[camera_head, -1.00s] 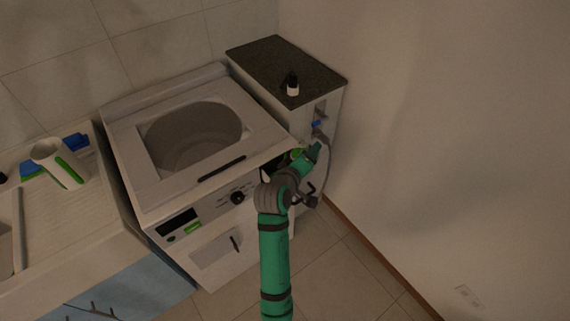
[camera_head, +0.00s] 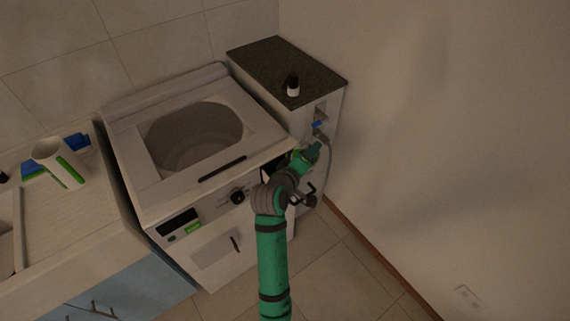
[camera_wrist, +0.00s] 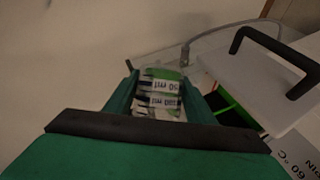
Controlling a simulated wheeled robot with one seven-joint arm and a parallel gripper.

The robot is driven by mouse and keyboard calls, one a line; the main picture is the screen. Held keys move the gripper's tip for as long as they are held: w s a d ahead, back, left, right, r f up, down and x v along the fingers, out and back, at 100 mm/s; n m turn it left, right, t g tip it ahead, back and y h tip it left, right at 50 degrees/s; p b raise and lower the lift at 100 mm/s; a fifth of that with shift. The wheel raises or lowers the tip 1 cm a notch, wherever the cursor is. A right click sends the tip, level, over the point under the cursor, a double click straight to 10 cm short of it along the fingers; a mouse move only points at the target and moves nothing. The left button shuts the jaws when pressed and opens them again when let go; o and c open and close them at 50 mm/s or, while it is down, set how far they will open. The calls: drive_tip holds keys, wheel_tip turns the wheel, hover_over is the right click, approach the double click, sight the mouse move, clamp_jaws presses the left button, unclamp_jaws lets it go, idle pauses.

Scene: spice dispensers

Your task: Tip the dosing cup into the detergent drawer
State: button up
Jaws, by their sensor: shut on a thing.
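The dosing cup (camera_wrist: 160,95) is a small green-and-white piece with printed labels, seen between my fingers in the wrist view. My gripper (camera_wrist: 160,82) is shut on it. Its tilt and contents cannot be made out. In the wrist view the detergent drawer (camera_wrist: 235,112) is to the right of the cup, open, with a dark and green inside and a black handle on a white panel. The cup looks beside the drawer, apart from it. In the head view my gripper (camera_head: 312,152) is at the washer's right front corner; my arm hides the cup and most of the drawer.
The washing machine (camera_head: 225,165) has an open drum on top and a front control panel. A grey-topped cabinet (camera_head: 275,58) with a small dark bottle (camera_head: 293,86) stands at its right. The wall is close on the right.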

drive_tip(key=shift+a, duration=0.4)
drive_tip(key=shift+d+h, duration=0.3)
drive_tip(key=shift+d, duration=0.3)
drive_tip(key=shift+a, duration=0.4)
drive_tip(key=shift+w+n, duration=0.1)
drive_tip(key=shift+n, duration=0.2)
drive_tip(key=shift+f+n+h, duration=0.25)
drive_tip(key=shift+n+h, duration=0.15)
drive_tip(key=shift+a+r+b, duration=0.1)
drive_tip(key=shift+b, duration=0.25)
drive_tip(key=shift+a, duration=0.3)
drive_tip(key=shift+r+n+t, duration=0.15)
drive_tip(key=shift+n+t, duration=0.15)
drive_tip(key=shift+n, duration=0.1)
